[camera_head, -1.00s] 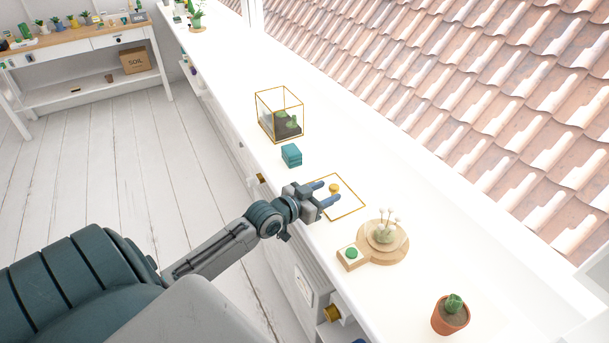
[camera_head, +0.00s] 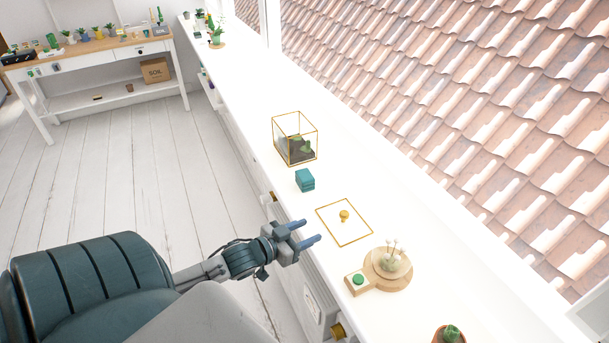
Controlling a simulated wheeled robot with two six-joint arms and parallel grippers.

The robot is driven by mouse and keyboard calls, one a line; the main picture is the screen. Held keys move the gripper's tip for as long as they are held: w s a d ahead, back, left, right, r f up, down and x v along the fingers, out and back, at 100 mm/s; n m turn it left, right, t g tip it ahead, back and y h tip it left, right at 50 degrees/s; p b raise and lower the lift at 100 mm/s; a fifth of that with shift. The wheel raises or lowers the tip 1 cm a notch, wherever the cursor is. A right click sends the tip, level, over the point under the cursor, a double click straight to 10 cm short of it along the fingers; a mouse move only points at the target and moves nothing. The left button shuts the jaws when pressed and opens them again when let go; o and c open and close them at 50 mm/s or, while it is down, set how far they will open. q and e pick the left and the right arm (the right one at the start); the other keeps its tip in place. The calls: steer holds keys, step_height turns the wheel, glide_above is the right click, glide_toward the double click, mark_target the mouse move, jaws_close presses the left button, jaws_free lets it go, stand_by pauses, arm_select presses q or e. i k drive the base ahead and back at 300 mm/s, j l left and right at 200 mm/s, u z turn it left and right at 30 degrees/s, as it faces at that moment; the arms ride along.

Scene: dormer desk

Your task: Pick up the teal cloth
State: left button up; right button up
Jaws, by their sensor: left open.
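The teal cloth (camera_head: 305,180) is a small folded block on the white desk top, just in front of the glass terrarium. My left gripper (camera_head: 306,233) is open and empty at the desk's near edge. Its two blue fingertips point right, toward the gold-framed pane. The cloth lies apart from it, farther up the desk. My right gripper is not in view.
A gold-edged glass terrarium (camera_head: 295,139) stands behind the cloth. A gold-framed pane with a gold knob (camera_head: 344,215) lies right of my gripper.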

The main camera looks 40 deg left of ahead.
mark_target(304, 179)
steer(key=u, duration=1.4)
